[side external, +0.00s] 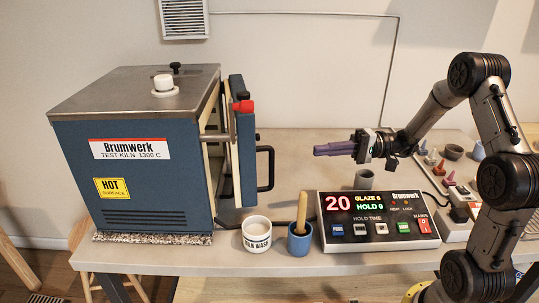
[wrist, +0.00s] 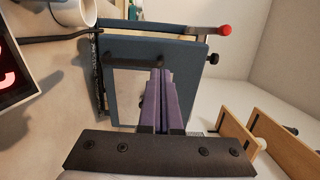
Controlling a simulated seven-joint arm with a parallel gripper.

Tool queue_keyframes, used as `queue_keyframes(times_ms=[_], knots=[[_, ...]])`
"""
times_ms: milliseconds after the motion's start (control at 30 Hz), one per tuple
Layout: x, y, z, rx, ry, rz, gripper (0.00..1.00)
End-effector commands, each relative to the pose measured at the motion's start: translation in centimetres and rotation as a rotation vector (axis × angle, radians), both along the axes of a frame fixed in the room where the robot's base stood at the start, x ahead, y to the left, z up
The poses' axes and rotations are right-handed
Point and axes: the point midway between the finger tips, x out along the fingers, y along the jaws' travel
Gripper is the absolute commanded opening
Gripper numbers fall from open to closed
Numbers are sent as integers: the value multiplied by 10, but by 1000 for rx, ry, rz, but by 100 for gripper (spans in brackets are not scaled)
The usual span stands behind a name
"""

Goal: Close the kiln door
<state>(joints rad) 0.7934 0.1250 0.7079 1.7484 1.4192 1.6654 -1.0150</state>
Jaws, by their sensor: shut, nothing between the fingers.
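The blue kiln (side external: 130,185) stands at the left of the bench. Its blue door (side external: 246,150) stands a little out from the body on the right side, with a pale lining edge showing in the gap. A black handle (side external: 268,168) sticks out from the door, and a red-tipped lever (side external: 243,106) is at its top. My gripper (side external: 318,150), with purple fingers, is shut and empty, to the right of the door and apart from it. In the wrist view the purple fingers (wrist: 160,75) point toward the door (wrist: 122,85) and the red knob (wrist: 224,30) shows beyond.
A control box (side external: 375,220) with a lit display stands in front of my gripper. A white cup (side external: 257,235) and a blue cup (side external: 300,240) holding a wooden-handled tool are near the bench's front edge. A grey cup (side external: 364,180) stands below my wrist.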

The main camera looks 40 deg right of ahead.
Motion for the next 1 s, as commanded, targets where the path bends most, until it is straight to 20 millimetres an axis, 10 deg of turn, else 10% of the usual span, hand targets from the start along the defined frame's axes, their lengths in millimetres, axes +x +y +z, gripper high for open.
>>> queue_keyframes(times_ms=[600, 1000], knots=[[62, 90, 1, -2, -1, 4, 0], [79, 112, 1, -2, -2, -1, 0]])
